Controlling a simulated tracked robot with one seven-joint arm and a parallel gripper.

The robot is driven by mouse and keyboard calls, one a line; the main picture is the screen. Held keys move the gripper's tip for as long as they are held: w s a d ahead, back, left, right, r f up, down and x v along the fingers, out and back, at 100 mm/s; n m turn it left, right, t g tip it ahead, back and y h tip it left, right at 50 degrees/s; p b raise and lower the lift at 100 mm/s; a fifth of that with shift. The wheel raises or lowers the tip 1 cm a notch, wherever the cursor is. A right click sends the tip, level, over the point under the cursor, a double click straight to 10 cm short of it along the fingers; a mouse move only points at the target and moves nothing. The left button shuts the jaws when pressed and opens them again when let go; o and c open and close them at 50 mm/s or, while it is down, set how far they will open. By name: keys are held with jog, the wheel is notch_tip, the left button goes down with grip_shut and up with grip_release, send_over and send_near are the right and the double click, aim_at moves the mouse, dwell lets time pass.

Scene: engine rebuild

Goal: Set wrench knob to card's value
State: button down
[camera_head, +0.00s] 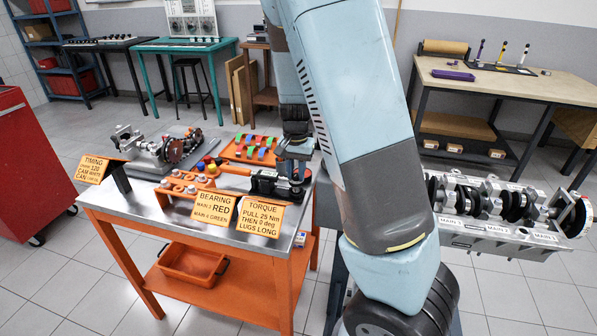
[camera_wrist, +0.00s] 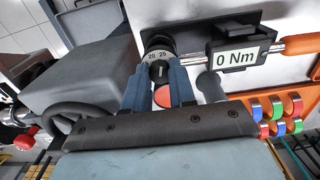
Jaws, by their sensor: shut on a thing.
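The torque wrench (camera_head: 270,184) lies at the right end of the orange-framed table. In the wrist view its display (camera_wrist: 236,58) reads "0 Nm". The black wrench knob (camera_wrist: 158,46) shows the numbers 20 and 25 on its dial. My gripper (camera_wrist: 158,72) is shut on the knob, with a blue-grey finger on each side. My gripper (camera_head: 294,168) is partly hidden in the head view. A red-orange round part (camera_wrist: 168,95) shows between the fingers.
The bearing card (camera_head: 213,206) and timing card (camera_head: 97,169) stand along the table edge. A tray of coloured bearing shells (camera_head: 250,149) lies behind the wrench. An engine block with crankshaft (camera_head: 500,215) stands right of my arm. A red cabinet (camera_head: 30,165) is at left.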

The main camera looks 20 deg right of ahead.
aim_at(297, 175)
jog(key=shift+m, duration=0.5)
jog(key=c, duration=0.9)
grip_release()
notch_tip(297, 175, up, 14)
jog(key=shift+f, duration=0.15)
jog(key=shift+s, duration=0.1)
